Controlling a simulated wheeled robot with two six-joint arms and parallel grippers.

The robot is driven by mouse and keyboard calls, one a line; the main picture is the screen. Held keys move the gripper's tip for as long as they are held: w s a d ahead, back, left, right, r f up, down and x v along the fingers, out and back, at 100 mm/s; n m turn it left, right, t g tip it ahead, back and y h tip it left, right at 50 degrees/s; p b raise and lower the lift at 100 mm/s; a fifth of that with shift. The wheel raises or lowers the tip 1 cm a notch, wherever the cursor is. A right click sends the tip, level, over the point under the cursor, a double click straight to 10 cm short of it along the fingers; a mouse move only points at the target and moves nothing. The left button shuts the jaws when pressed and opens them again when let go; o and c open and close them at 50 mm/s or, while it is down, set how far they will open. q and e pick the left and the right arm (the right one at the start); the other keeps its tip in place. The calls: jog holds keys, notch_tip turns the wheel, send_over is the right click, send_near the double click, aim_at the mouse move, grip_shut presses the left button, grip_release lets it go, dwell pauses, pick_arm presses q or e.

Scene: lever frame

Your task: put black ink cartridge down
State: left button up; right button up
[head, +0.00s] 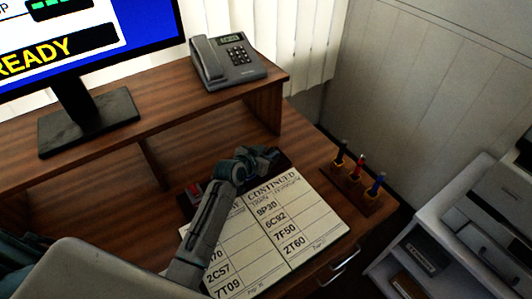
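My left gripper (268,156) is at the top edge of an open book (290,235) with printed codes on the desk. Its fingers are small and dark in this view, and I cannot tell whether they are open or shut. I cannot make out a black ink cartridge for certain. Dark shapes show around the fingers, against a dark strip above the book, and the wrist hides part of that area. A small red item (194,189) lies left of the wrist. My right gripper is not in view.
A wooden rack (352,190) right of the book holds black, red and blue upright items. A phone (228,60) and monitor (85,120) stand on the raised shelf (160,100). A printer (495,215) is on a white cabinet (455,275) at right.

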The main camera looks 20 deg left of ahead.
pick_arm(q)
jog(key=shift+s+a, duration=0.1)
jog(key=b+v, duration=0.1)
jog(key=v, duration=1)
jog(key=shift+s+r, duration=0.2)
jog(key=shift+s, duration=0.1)
jog(key=shift+f, duration=0.1)
